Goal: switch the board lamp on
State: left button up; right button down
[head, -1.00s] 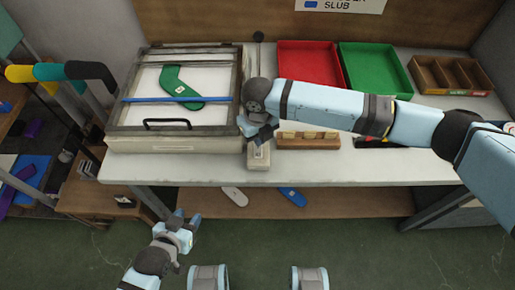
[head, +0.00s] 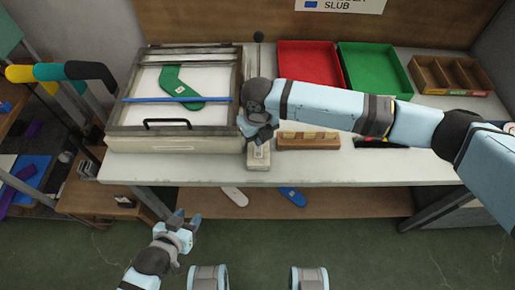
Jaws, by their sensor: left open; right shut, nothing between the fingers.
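The sock board is a framed white panel (head: 135,84) at the left of the table, with a green sock shape (head: 181,88) and a blue bar (head: 162,99) across it. A small pale switch box (head: 258,162) sits at the table's front edge, right of the board. My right gripper (head: 259,142) is shut and points down at the top of the box; I cannot tell whether it touches. The box's upper part is partly hidden by it. My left gripper (head: 185,221) is open and empty, low in front of the table, over the floor.
A red tray (head: 310,63), a green tray (head: 376,70) and a wooden divided box (head: 450,75) stand at the back right. A wooden block holder (head: 308,143) is just right of the switch box. Two flat sock shapes lie on the lower shelf (head: 340,203).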

jog(key=shift+f+b, duration=0.5)
jog(key=shift+f, duration=0.75)
dwell(0.8)
notch_tip(320, 180, up, 2)
jog(key=shift+r+p, duration=0.2)
jog(key=shift+p, duration=1)
notch_tip(320, 180, up, 4)
jog(key=p, duration=0.3)
jog(key=shift+p, duration=0.3)
jog(key=shift+r+p, duration=0.35)
